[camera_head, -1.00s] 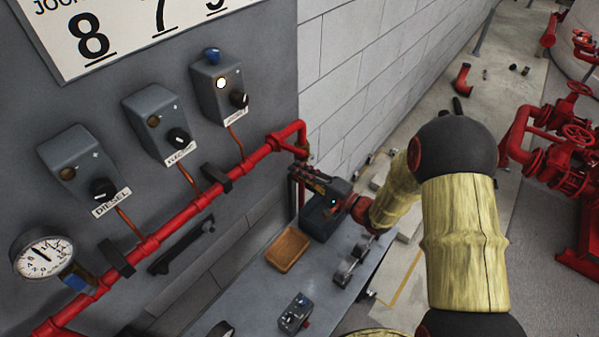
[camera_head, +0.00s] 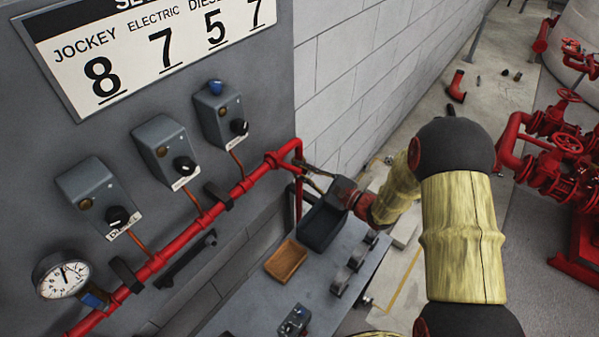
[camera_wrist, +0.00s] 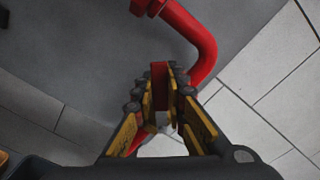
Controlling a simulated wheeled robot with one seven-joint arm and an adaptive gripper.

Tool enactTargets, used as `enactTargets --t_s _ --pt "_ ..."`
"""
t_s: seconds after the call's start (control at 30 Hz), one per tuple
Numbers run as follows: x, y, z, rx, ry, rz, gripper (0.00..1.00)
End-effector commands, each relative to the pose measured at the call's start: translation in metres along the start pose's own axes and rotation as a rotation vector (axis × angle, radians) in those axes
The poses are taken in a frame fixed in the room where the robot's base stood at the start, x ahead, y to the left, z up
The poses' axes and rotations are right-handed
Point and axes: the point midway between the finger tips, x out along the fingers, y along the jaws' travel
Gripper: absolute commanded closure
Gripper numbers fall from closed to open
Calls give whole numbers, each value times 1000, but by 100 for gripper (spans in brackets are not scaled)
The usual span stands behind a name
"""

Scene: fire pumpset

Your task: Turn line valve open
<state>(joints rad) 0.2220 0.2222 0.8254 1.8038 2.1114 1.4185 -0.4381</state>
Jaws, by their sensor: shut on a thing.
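My gripper (camera_head: 312,176) is at the right end of the red pipe, by its downward bend. In the wrist view my gripper (camera_wrist: 166,82) has its yellow and black fingers close around a narrow red piece (camera_wrist: 160,82), which looks like the line valve's handle. The fingers hide most of it, so its exact angle cannot be told. The red pipe (camera_head: 235,193) runs along the grey panel; its bend also shows in the wrist view (camera_wrist: 204,48), just beyond and right of the fingertips.
A pressure gauge (camera_head: 61,277) with a blue-handled fitting (camera_head: 96,298) is at lower left. Three grey control boxes (camera_head: 165,150) are above the pipe. A grey bench (camera_head: 318,272) below bears a brown tray (camera_head: 286,262) and a dark bin (camera_head: 322,228). A block wall (camera_head: 350,85) stands behind.

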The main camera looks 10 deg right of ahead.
Motion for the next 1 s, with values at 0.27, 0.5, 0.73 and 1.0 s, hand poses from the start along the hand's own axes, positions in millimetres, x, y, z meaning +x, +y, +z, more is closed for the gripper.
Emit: enactTargets --t_s 0.27,0.5,0.73,1.0 --pt "0 -20 -2 265 3 0 100" --pt "-1 -34 -8 465 3 0 100" --pt "-1 -42 -14 606 3 0 100" --pt "0 -47 -18 688 3 0 100"
